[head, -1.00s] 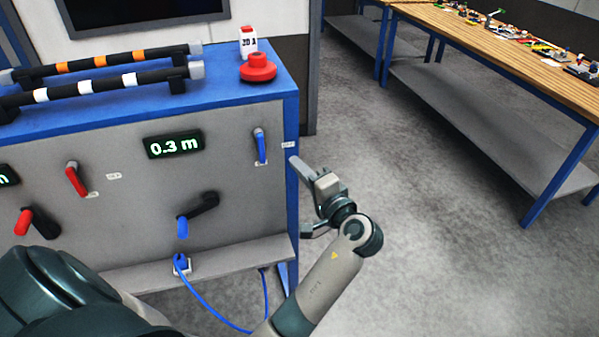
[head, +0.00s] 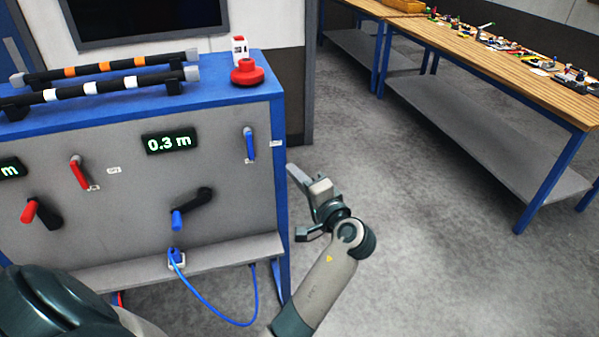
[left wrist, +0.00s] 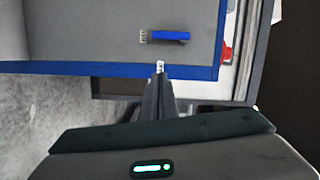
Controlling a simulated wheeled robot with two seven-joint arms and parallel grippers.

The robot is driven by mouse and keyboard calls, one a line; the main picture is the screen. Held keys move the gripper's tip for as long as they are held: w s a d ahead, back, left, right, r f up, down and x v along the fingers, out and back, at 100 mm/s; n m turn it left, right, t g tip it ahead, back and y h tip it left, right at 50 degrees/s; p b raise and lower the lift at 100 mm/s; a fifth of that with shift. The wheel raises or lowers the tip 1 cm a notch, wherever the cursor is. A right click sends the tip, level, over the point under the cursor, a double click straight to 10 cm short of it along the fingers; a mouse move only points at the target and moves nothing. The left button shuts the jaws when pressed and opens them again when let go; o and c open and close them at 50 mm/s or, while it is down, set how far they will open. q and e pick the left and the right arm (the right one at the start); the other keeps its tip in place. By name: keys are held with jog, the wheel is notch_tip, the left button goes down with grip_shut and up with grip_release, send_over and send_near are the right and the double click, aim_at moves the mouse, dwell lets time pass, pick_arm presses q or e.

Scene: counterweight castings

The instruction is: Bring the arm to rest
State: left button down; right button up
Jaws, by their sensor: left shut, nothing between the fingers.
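My left gripper (head: 291,171) is at the right end of the grey panel in the head view, beside the blue frame edge and below the upper blue lever. Its fingers are shut and empty. In the left wrist view the closed fingers (left wrist: 160,85) point at the blue edge, with a small white label at their tips; I cannot tell whether they touch. The upper blue lever (head: 250,145) hangs down on the panel and also shows in the left wrist view (left wrist: 170,36), apart from the fingers. My right gripper is not in view.
The panel (head: 110,225) carries a 0.3 m display (head: 169,143), a lower blue-tipped crank (head: 190,210) and red handles. A red button (head: 247,72) and two banded bars are on top. A blue cable (head: 215,308) hangs below. Floor is clear toward the wooden bench (head: 480,60).

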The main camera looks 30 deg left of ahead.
pick_arm(q)
jog(key=s+d+f+m+h+b, duration=0.1)
jog(key=d+f+m+h, duration=0.15)
jog(key=f, duration=1.15)
jog(key=d+f+m+h+b, duration=0.1)
jog(key=d+f+h, duration=0.25)
jog(key=f, duration=1.05)
jog(key=s+d+f+m+h+b, duration=0.1)
jog(key=d+f+m+h, duration=0.15)
jog(key=f, duration=1.15)
jog(key=s+d+f+n+g+h+b, duration=0.25)
jog(key=s+f+g+h, duration=0.2)
jog(key=s+f, duration=2.1)
jog(key=s+f+n+g+h+b, duration=0.1)
jog(key=s+f, duration=0.3)
jog(key=s, duration=0.4)
jog(key=s+f+n, duration=0.2)
jog(key=s+f, duration=0.2)
jog(key=s, duration=0.5)
jog(key=s+f+n+g+h+b, duration=0.1)
jog(key=s+f, duration=0.3)
jog(key=s, duration=0.5)
jog(key=shift+s+a+f+n+g+h+b, duration=0.15)
jog(key=shift+s+f+n+g+h+b, duration=0.1)
jog(key=shift+n+g+h+b, duration=0.1)
